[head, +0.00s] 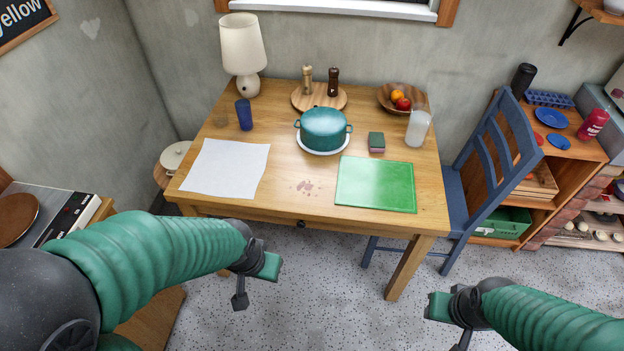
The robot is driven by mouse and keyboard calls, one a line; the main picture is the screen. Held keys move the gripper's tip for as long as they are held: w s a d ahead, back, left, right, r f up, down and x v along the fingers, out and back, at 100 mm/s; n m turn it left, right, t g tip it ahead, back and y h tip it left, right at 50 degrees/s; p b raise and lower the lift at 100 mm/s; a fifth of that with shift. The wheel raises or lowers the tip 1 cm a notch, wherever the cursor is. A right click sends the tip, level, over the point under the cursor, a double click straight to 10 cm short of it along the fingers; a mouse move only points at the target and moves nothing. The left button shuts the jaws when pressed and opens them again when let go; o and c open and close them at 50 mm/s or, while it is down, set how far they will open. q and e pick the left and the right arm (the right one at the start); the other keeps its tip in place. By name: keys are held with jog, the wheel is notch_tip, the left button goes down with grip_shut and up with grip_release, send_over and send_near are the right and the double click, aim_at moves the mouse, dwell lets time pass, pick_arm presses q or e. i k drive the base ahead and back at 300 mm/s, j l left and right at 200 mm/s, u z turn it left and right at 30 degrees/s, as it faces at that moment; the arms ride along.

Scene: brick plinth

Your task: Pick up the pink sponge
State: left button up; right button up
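The sponge (376,142) lies on the wooden table, right of the teal pot and just behind the green board. Its top is dark green and a pink layer shows along its lower front edge. My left gripper (257,282) is in front of the table, low and left of centre, with its fingers apart and nothing between them. My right gripper (449,324) is at the lower right, in front of the table and chair, also with fingers apart and empty. Both are well away from the sponge.
On the table (300,217) are a teal pot (323,128), green board (376,185), white sheet (225,168), frosted cup (417,128), fruit bowl (385,101), blue cup (244,114) and lamp (243,45). A blue chair (483,170) stands at the right side.

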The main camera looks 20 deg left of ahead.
aim_at(376, 142)
jog(key=i+j+u, duration=0.15)
jog(key=i+u, duration=0.2)
jog(key=i, duration=0.45)
jog(key=i+u, duration=0.3)
jog(key=i, duration=0.45)
